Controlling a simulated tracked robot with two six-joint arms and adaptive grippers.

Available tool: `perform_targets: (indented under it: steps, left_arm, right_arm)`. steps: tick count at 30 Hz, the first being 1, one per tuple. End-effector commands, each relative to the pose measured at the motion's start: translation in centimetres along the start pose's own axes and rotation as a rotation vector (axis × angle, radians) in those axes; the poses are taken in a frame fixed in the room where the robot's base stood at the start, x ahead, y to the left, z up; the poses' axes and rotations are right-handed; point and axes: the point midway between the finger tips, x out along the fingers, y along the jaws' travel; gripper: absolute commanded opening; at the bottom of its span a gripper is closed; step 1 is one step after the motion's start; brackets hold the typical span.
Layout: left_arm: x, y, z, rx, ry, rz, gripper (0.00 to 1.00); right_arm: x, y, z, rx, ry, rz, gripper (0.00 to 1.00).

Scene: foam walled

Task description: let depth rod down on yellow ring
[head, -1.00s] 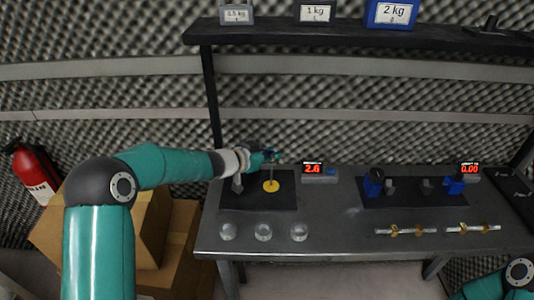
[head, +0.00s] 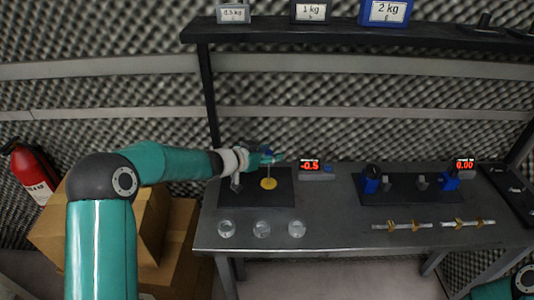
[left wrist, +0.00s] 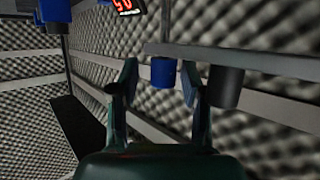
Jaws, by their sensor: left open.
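The yellow ring (head: 268,184) lies flat on a dark pad on the bench in the head view. A thin upright rod, the depth rod (head: 269,171), shows faintly just above it. I cannot tell whether its tip touches the ring. My left gripper (head: 272,158) is over the ring at the rod's upper part and partly hides it. In the left wrist view the two fingers (left wrist: 158,85) are apart, with no thing clearly held between them. The red readout (head: 310,165) beside the pad shows -0.5. My right gripper is out of view.
Several clear discs (head: 262,229) lie in front of the pad. A second dark pad (head: 405,189) with blue and grey blocks is to the right, with brass-fitted rods (head: 402,226) before it. A shelf (head: 350,32) with weights hangs above. A fire extinguisher (head: 34,172) is at left.

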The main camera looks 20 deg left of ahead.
Motion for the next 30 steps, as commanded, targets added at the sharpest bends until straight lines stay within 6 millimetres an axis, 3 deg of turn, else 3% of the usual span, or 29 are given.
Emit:
perform_targets:
  steps: [5, 18, 30]
  left_arm:
    - [-1.3, -0.4, 0.0, -0.002, 0.000, -0.007, 0.49]
    - [-7.2, -0.2, 0.2, -0.002, -0.001, -0.008, 0.49]
    - [-8.1, 0.1, 0.2, 0.000, -0.001, -0.002, 0.49]
  right_arm:
    - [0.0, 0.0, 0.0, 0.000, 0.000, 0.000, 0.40]
    - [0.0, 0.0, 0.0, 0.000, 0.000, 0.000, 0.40]
    - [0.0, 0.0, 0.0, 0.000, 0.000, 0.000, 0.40]
